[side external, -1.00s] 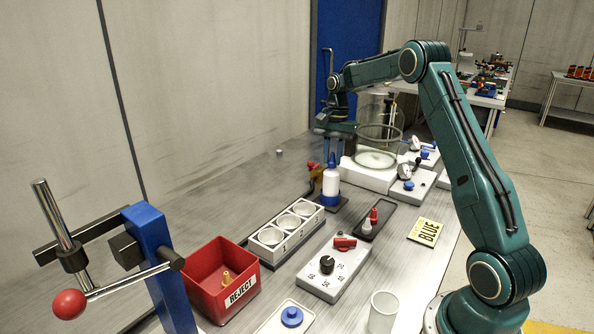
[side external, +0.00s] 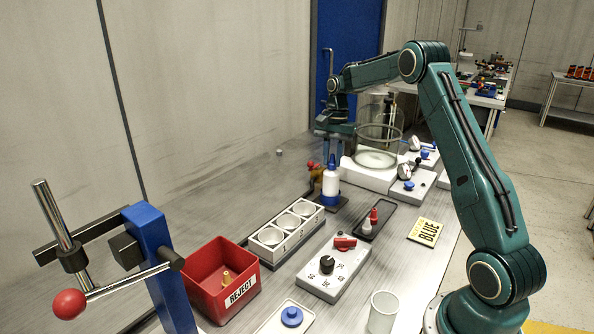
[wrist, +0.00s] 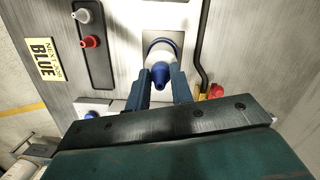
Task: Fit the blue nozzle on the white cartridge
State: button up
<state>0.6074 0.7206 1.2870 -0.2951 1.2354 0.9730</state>
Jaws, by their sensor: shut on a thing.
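The white cartridge (side external: 331,185) stands upright on a dark base at the back of the bench. The blue nozzle (side external: 331,161) is at its top, pointing up; from here I cannot tell whether it is fully seated. In the wrist view the blue nozzle (wrist: 160,76) sits between my two fingers, with a little of the white body behind it. My gripper (wrist: 164,88) is shut on the nozzle, directly over the cartridge. In the side view my gripper (side external: 334,145) is small and partly hides the nozzle's tip.
A dark tray (side external: 392,209) holds a red nozzle (wrist: 90,42) and a white nozzle (wrist: 82,15). A yellow card (wrist: 45,60) reads BLUE. A red reject bin (side external: 207,262), a three-cup block (side external: 262,249) and a glass jar (side external: 380,135) stand around. A dark bent rod (wrist: 203,50) rises beside the cartridge.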

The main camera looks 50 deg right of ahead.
jog(key=o, duration=1.5)
jog(key=shift+r, duration=0.25)
jog(key=shift+r, duration=3.25)
